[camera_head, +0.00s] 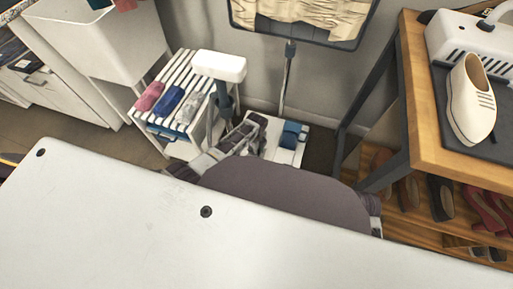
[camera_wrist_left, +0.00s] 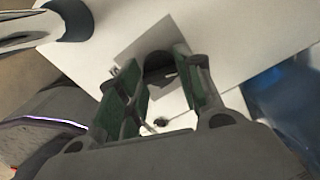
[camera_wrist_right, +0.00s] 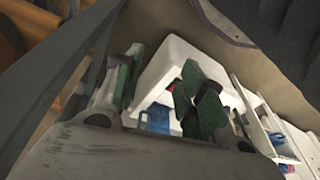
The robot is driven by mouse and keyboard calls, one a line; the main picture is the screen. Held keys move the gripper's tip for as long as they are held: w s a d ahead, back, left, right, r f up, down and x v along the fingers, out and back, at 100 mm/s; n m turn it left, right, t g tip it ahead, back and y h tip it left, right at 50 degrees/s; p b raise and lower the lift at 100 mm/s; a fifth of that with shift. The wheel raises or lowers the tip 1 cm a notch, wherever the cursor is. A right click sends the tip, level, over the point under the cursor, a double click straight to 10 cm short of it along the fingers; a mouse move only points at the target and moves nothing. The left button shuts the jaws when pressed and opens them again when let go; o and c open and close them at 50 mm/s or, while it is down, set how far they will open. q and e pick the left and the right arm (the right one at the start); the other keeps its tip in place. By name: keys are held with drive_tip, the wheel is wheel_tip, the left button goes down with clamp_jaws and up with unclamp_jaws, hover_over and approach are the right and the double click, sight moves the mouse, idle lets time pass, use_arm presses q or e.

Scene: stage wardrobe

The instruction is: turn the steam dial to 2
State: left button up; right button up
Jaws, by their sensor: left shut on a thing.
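The steamer (camera_head: 292,157) is a white floor unit with a blue part (camera_head: 291,134), standing by the wall behind my body. My left gripper (camera_head: 254,126) reaches down over its left side. In the left wrist view, the dark steam dial (camera_wrist_left: 158,61) sits on a grey patch of the white housing (camera_wrist_left: 115,35), between the green-padded fingers of my left gripper (camera_wrist_left: 163,92). They are shut on it. The dial's marks and setting cannot be read. My right gripper (camera_wrist_right: 165,95) is open and empty, with the white housing (camera_wrist_right: 185,62) beyond its fingers.
A slatted white rack (camera_head: 178,95) with rolled cloths stands left of the steamer. A pole (camera_head: 286,80) rises behind it towards a framed board with cloth. A wooden table (camera_head: 425,130) with a white shoe (camera_head: 470,105) stands right, with shoes below.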

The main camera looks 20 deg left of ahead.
use_arm(q)
drive_tip(key=m+p, duration=0.1)
drive_tip(key=m, duration=0.2)
drive_tip(key=shift+a, duration=0.15)
drive_tip(key=m, duration=0.2)
drive_tip(key=shift+m+p, duration=0.35)
drive_tip(key=shift+m, duration=1.15)
use_arm(e)
drive_tip(key=shift+s+d+f, duration=0.1)
drive_tip(key=shift+d+f, duration=0.05)
drive_tip(key=shift+f, duration=0.55)
drive_tip(key=shift+s+d+f, duration=0.1)
drive_tip(key=shift+d+f, duration=0.05)
drive_tip(key=shift+f, duration=0.55)
use_arm(q)
drive_tip(key=o, duration=1)
use_arm(e)
drive_tip(key=shift+s+f+g, duration=0.15)
drive_tip(key=shift+s+g, duration=0.05)
drive_tip(key=shift+g, duration=0.1)
use_arm(q)
drive_tip(key=shift+r, duration=0.1)
